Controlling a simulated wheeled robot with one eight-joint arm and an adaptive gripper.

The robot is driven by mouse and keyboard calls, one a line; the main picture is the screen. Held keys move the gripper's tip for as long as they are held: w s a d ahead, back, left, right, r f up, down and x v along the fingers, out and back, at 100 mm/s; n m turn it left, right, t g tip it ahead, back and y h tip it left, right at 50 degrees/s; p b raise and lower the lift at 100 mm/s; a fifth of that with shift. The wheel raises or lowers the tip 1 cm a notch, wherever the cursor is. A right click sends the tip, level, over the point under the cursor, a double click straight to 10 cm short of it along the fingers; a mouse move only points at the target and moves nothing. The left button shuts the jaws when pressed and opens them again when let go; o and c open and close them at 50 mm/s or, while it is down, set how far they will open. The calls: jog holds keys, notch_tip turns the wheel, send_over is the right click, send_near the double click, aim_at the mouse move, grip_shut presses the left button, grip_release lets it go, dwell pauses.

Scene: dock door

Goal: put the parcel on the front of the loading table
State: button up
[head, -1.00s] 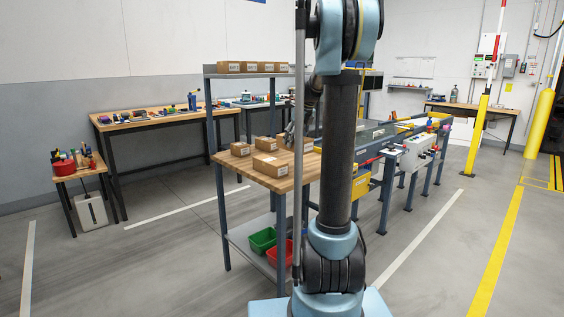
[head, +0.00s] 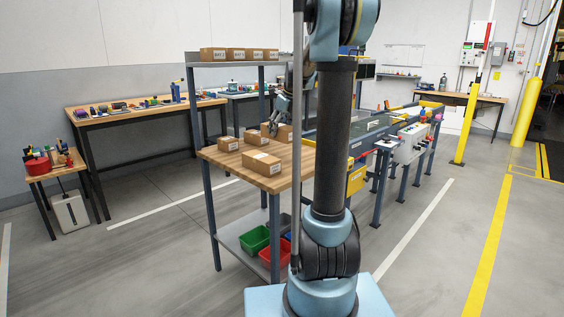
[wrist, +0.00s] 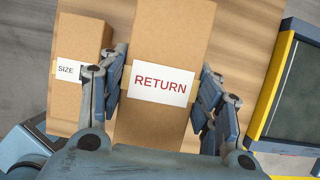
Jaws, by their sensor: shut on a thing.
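My gripper (wrist: 165,65) is shut on a brown cardboard parcel (wrist: 165,35) with a white "RETURN" label, one finger on each side. In the head view my gripper (head: 275,126) is over the back of the wooden-topped loading table (head: 215,153), by a parcel there. A narrower box with a "SIZE" label (wrist: 80,35) lies just left of the held parcel in the wrist view. Whether the held parcel touches the tabletop, I cannot tell.
A shelf with several boxes (head: 213,54) stands above the table's back. Green (head: 254,239) and red (head: 275,254) bins sit on the lower shelf. A conveyor (head: 345,135) runs along the right. My arm column hides part of the table's right side.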

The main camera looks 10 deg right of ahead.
jog(key=shift+s+a+f, duration=0.15)
jog(key=shift+a+f, duration=0.1)
jog(key=shift+a, duration=0.05)
jog(key=shift+f, duration=4.7)
jog(key=o, duration=1.3)
jog(key=shift+f, duration=0.1)
jog(key=shift+s, duration=0.1)
